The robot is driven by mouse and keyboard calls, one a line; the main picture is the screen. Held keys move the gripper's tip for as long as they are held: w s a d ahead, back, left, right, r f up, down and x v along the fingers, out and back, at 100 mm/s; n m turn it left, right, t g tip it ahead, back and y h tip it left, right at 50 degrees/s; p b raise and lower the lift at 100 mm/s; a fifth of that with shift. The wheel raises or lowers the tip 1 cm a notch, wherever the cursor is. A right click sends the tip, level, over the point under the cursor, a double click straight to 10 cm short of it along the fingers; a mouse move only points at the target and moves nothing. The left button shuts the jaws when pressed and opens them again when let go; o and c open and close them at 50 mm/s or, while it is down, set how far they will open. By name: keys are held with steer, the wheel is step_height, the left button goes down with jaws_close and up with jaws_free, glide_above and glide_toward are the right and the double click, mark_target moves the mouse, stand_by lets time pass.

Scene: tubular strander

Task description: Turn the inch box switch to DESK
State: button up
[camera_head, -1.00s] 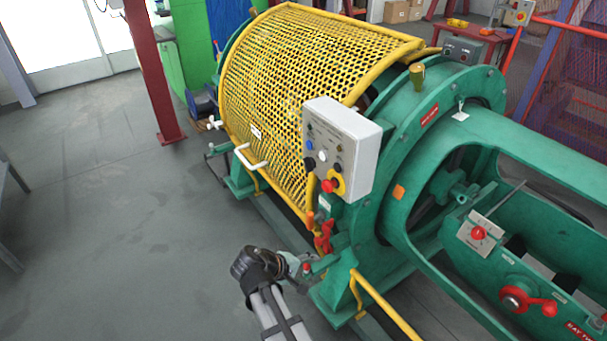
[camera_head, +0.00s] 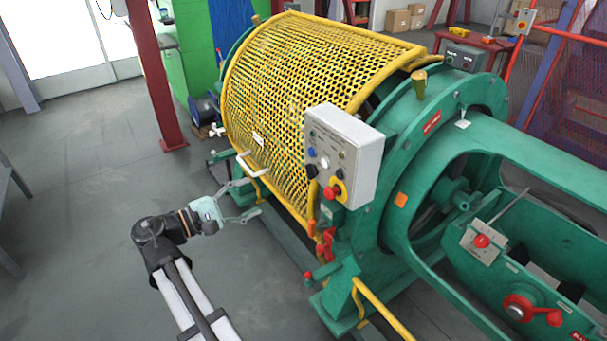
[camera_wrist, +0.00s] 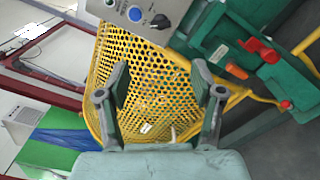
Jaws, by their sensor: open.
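A light grey control box (camera_head: 352,165) stands on the green machine beside the yellow guard. Its face carries small buttons, a black knob, and a red button on yellow. In the wrist view its lower part (camera_wrist: 147,30) shows at the top, with a blue button (camera_wrist: 134,14) and a black knob (camera_wrist: 160,21). A smaller dark grey box (camera_head: 463,57) sits on the machine farther back. The labels are too small to read, so I cannot tell which is the inch box. My gripper (camera_head: 252,199) is open and empty, left of the control box and in front of the guard.
The yellow mesh guard (camera_head: 290,75) and its white handle (camera_head: 249,166) lie beyond my gripper. Red levers (camera_head: 325,245) and a yellow rail (camera_head: 383,308) stick out below the control box. A red post (camera_head: 153,75) stands at left. Open floor (camera_head: 85,220) lies left.

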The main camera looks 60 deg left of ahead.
mark_target(307, 173)
steer(key=w, duration=0.5)
steer(key=w+p, duration=0.1)
steer(key=w, duration=1)
steer(key=shift+a+p, duration=0.3)
steer(key=shift+a, duration=0.05)
steer(key=shift+c, duration=0.4)
steer(key=c, duration=1.1)
